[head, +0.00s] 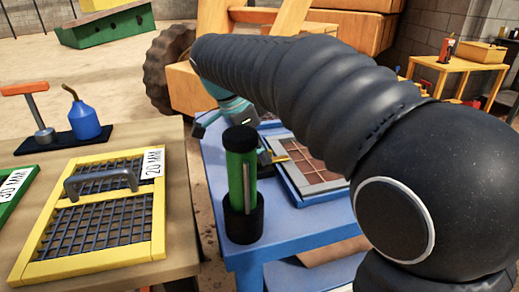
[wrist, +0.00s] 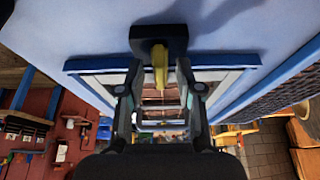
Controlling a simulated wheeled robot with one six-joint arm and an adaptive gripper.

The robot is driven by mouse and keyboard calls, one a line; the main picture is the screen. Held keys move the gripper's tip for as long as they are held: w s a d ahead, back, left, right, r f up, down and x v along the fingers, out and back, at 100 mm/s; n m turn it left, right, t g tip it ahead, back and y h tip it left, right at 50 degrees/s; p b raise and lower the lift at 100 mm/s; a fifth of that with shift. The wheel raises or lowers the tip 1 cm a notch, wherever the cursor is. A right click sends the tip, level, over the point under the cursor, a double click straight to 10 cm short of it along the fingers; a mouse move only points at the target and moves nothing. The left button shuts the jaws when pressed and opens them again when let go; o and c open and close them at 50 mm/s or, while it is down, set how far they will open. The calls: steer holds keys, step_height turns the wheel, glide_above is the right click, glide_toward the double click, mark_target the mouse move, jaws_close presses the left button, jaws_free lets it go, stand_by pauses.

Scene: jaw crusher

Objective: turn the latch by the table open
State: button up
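The latch is a yellow lever (wrist: 160,62) on a black block (wrist: 158,38), seen at the top middle of the wrist view. A small part of the yellow lever (head: 281,158) also shows in the head view, at the edge of a framed panel on the blue table (head: 290,238). My gripper (wrist: 158,76) is open, with one finger on each side of the lever. I see gaps between the fingers and the lever, so it does not look gripped. In the head view my gripper is partly hidden behind a green cylinder.
The green cylinder (head: 242,170) stands upright in a black holder close to my gripper. The framed panel (head: 309,160) lies on the blue table. The left table holds a yellow-framed screen (head: 95,225) and a blue oil can (head: 84,120). A large wheel (head: 165,65) stands behind.

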jaws_close()
steer(key=shift+n, duration=0.4)
steer(key=n+t+b, duration=0.1)
steer(key=n, duration=0.2)
steer(key=shift+s+t, duration=0.15)
steer(key=shift+t, duration=0.15)
steer(key=n+y, duration=0.1)
steer(key=n, duration=0.1)
steer(key=n+t+y+b, duration=0.1)
steer(key=n, duration=0.2)
steer(key=shift+d+b, duration=0.15)
steer(key=shift+b, duration=0.15)
steer(key=n+y, duration=0.1)
steer(key=n, duration=0.3)
steer(key=shift+d+n+t+y, duration=0.1)
steer(key=shift+n+t+y, duration=0.3)
steer(key=n+y, duration=0.1)
steer(key=n, duration=0.3)
steer(key=shift+y+p, duration=0.3)
steer(key=shift+n, duration=0.3)
